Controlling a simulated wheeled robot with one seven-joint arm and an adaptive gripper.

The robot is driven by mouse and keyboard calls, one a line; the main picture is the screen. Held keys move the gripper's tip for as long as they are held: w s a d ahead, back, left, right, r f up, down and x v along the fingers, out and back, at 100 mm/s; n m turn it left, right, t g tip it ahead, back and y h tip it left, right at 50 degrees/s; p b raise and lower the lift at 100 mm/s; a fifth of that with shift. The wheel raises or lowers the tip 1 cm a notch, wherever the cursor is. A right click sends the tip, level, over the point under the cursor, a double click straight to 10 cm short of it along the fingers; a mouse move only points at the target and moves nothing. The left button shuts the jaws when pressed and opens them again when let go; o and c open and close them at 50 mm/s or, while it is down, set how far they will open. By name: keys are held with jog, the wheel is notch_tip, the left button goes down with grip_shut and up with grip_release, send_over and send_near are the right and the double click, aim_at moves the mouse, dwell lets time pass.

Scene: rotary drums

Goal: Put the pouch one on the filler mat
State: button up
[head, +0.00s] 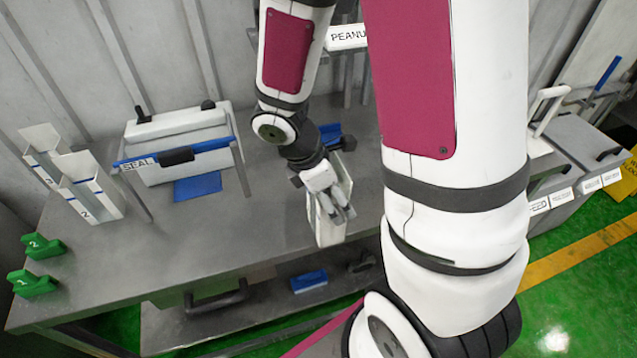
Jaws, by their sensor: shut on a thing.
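My gripper (332,198) is shut on a pale, flat-sided pouch (328,230) and holds it upright at the front edge of the table. No number is readable on it, so I cannot tell for sure that it is pouch one. Another blue mat (198,187) lies in front of the SEAL station (178,157).
White holders with blue bands (88,187), one marked 2, stand at the left. Green numbered blocks (44,246) sit at the table's left edge. The grey tabletop (180,240) is clear at front left. Labelled grey bins (590,165) stand at the right. My arm hides much of the middle.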

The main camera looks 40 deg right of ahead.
jog(key=w+d+f, duration=0.2)
jog(key=w, duration=0.5)
jog(key=w+d+f+p, duration=0.1)
jog(key=w+d+f, duration=0.1)
jog(key=w, duration=0.6)
jog(key=shift+f+p, duration=0.3)
jog(key=shift+f, duration=0.2)
jog(key=shift+w+f, duration=0.1)
jog(key=o, duration=1.5)
